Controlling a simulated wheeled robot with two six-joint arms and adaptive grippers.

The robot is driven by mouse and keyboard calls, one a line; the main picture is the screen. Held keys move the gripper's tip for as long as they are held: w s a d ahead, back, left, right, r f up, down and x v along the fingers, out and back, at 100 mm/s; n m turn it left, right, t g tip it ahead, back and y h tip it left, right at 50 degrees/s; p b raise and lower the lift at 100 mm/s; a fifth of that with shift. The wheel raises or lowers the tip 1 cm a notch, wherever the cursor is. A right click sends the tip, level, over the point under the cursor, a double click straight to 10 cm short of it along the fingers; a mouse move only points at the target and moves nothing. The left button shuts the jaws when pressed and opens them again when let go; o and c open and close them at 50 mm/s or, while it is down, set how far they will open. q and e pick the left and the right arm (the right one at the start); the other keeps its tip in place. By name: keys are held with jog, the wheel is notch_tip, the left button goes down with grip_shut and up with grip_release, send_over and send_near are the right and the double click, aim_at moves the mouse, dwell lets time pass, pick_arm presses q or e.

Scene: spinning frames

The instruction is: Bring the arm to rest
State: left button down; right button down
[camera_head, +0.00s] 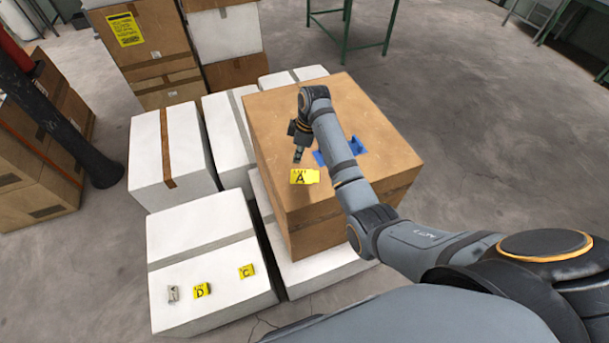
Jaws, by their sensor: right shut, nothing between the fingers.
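My right arm (355,195) comes in from the lower right and reaches over a large brown cardboard box (385,160). My right gripper (298,153) is shut and empty, pointing down above the box top. A yellow label marked A (304,176) lies on the box top just below the gripper in the picture. A blue item (322,158) shows behind my forearm, partly hidden by it. Whether the fingertips touch the box top I cannot tell. My left gripper is not in view.
White boxes (200,225) stand left of the brown box; the front one carries labels D (202,290) and C (246,271) and a small grey item (173,294). Taller stacked boxes (150,50) stand behind. A dark post (60,125) is at left. Floor at right (480,130) is clear.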

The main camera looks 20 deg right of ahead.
jog(key=s+f+m, duration=0.1)
jog(key=s, duration=0.1)
jog(key=s+d+f+m, duration=0.1)
jog(key=s+d+f, duration=0.1)
jog(key=s+f, duration=0.1)
jog(key=shift+s+d+m+t+h, duration=0.25)
jog(key=shift+s+m+t+h, duration=0.05)
jog(key=shift+m+h, duration=0.1)
jog(key=s+d+r+m+t+h, duration=0.15)
jog(key=s+m, duration=0.25)
jog(key=s, duration=0.7)
jog(key=s+d+r+m+t+h, duration=0.1)
jog(key=s+d+r+m, duration=0.3)
jog(key=s, duration=0.7)
notch_tip(320, 180, down, 32)
jog(key=d+m+g+b, duration=0.1)
jog(key=g+b, duration=0.1)
jog(key=b, duration=0.5)
jog(key=s+d+f+b, duration=0.1)
jog(key=s+f+b, duration=0.2)
jog(key=s+f, duration=0.7)
jog(key=s+f+b, duration=0.3)
jog(key=s+f, duration=0.7)
jog(key=f, duration=0.6)
jog(key=shift+d+f+g, duration=0.15)
jog(key=shift+d+g, duration=0.25)
jog(key=shift+g, duration=0.05)
